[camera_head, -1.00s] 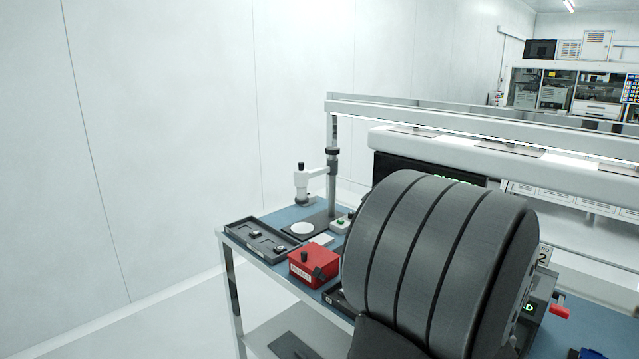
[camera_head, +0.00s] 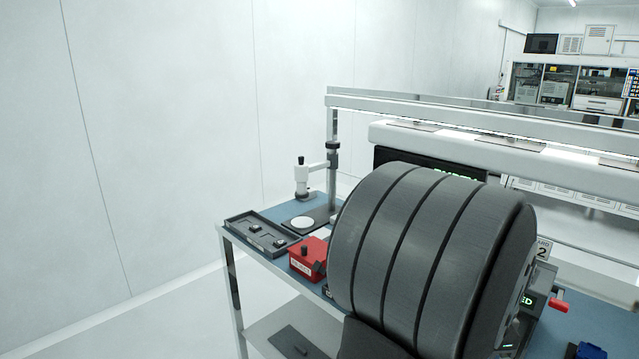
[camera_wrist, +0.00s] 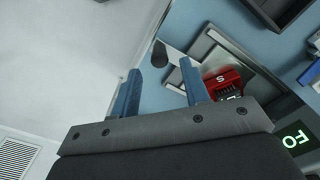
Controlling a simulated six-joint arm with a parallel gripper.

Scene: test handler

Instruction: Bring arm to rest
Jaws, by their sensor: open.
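My gripper shows in the wrist view (camera_wrist: 160,90) with its two blue fingers spread apart and nothing between them. Below and beyond the fingers lie the edge of the blue bench top and a grey fixture with a red part (camera_wrist: 222,84). In the head view a large dark grey ribbed link of my arm fills the lower middle. It hides my gripper and part of the bench there.
The blue bench (camera_head: 262,222) carries a black tray with small parts (camera_head: 262,236), a red box (camera_head: 308,258) and a white microscope (camera_head: 303,180) on a stand. A red-handled device (camera_head: 557,303) stands right of my arm. Open floor lies left of the bench.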

